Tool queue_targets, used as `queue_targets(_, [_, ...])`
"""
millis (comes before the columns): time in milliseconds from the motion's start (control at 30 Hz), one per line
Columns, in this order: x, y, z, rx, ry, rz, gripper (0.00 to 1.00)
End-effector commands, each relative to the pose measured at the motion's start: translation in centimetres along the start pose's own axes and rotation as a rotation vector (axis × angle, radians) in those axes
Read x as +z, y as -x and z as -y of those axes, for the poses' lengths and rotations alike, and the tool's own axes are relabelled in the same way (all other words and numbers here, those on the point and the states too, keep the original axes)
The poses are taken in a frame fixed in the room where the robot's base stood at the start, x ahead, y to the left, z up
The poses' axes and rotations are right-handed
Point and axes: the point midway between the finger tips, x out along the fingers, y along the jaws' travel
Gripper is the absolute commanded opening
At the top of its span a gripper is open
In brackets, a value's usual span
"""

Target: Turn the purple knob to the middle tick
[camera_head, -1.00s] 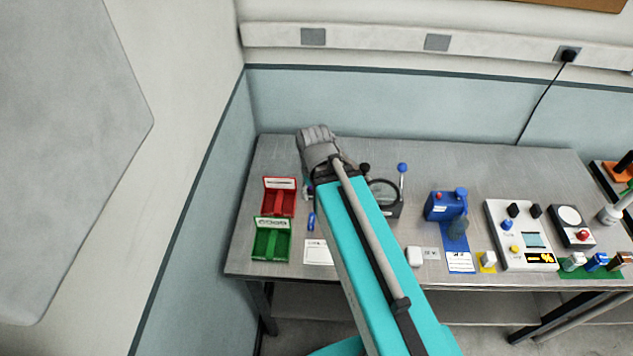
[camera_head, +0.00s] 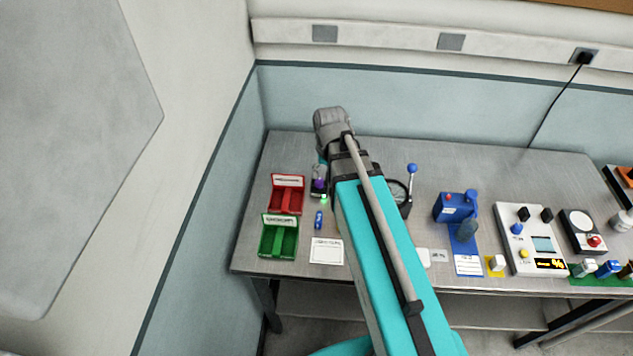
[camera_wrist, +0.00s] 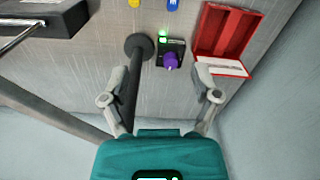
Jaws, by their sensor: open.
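The purple knob (camera_wrist: 171,60) sits on a small black module (camera_wrist: 178,46) with a lit green lamp (camera_wrist: 163,39) in the wrist view. The knob also shows in the head view (camera_head: 319,184), just below my wrist. My gripper (camera_wrist: 155,70) is open and empty, its fingers spread. In the wrist picture the knob appears between the fingertips, nearer the right one, with no visible contact. I cannot read the ticks or the knob's pointer at this size. In the head view the fingers are mostly hidden behind my arm.
A black-stemmed lever (camera_wrist: 138,46) rises beside the module, close to the left finger. An open red box (camera_head: 285,203) lies near the right finger in the wrist view. A green box (camera_head: 279,238) and a blue-handled lever (camera_head: 411,183) stand nearby. Walls bound the bench's corner.

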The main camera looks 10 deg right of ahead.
Motion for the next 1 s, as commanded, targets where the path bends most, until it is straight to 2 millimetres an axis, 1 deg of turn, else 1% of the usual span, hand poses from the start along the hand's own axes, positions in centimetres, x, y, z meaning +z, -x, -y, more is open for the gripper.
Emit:
queue_targets(33, [-2.4, -0.2, 0.4, 0.000, -0.033, 0.000, 0.79])
queue_targets(100, [-4.3, -0.3, 0.8, -0.001, -0.081, 0.000, 0.79])
queue_targets(200, [-6.8, -0.5, 1.2, -0.001, -0.147, 0.000, 0.79])
queue_targets(333, [-9.0, -0.6, 1.6, -0.001, -0.209, 0.000, 0.79])
queue_targets(400, [-9.5, -0.7, 1.7, -0.001, -0.227, 0.000, 0.79])
queue_targets(500, [-9.8, -0.7, 1.8, -0.001, -0.241, 0.000, 0.79])
queue_targets(833, [-9.7, -0.7, 1.8, -0.001, -0.240, 0.000, 0.79])
queue_targets(1000, [-9.7, -1.0, 1.9, -0.001, -0.239, 0.000, 0.79])
